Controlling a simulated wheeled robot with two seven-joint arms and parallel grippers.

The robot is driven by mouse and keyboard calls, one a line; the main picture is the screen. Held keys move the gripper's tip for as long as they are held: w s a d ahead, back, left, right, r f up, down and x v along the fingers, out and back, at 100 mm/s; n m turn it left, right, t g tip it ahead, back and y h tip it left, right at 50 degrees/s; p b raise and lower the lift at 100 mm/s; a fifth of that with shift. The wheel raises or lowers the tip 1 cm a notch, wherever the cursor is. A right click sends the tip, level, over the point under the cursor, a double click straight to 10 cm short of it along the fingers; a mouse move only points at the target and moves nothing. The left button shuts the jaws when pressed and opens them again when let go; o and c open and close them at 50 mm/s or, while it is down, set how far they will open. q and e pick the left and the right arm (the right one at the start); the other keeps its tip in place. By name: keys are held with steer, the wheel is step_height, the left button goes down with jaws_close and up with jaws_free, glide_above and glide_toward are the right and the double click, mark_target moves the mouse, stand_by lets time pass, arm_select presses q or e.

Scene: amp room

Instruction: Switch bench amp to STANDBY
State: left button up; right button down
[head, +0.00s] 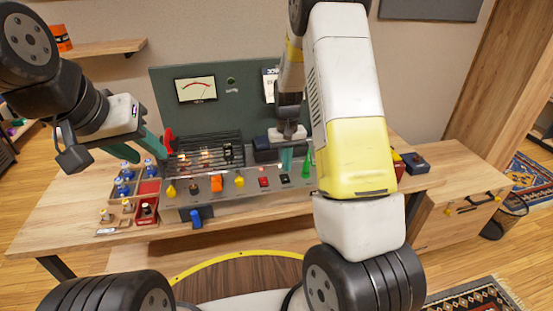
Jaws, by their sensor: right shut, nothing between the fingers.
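The bench amp stands on the wooden bench, with a dark green upright panel (236,104) carrying a lit needle meter (195,90). In front of it is a grey sloping control panel (222,202) with yellow knobs, an orange control (217,183), a red switch (264,182), a black switch (285,179) and a green lever (306,165). A blue control (196,219) sits on its front. My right gripper (286,163) is shut and empty, pointing down just above the black switch; contact cannot be told. My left gripper (160,155) is beside the amp's left end; its jaw opening is unclear.
A wooden tray (124,171) with several blue-capped bottles and a red bin (146,212) stand at the bench's left. A red lever (168,139) rises by glowing tubes (205,155) behind the panel.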

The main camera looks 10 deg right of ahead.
mark_target(286, 178)
step_height(286, 178, up, 11)
steer(key=shift+f, duration=0.2)
arm_select(q)
steer(key=shift+c, duration=0.5)
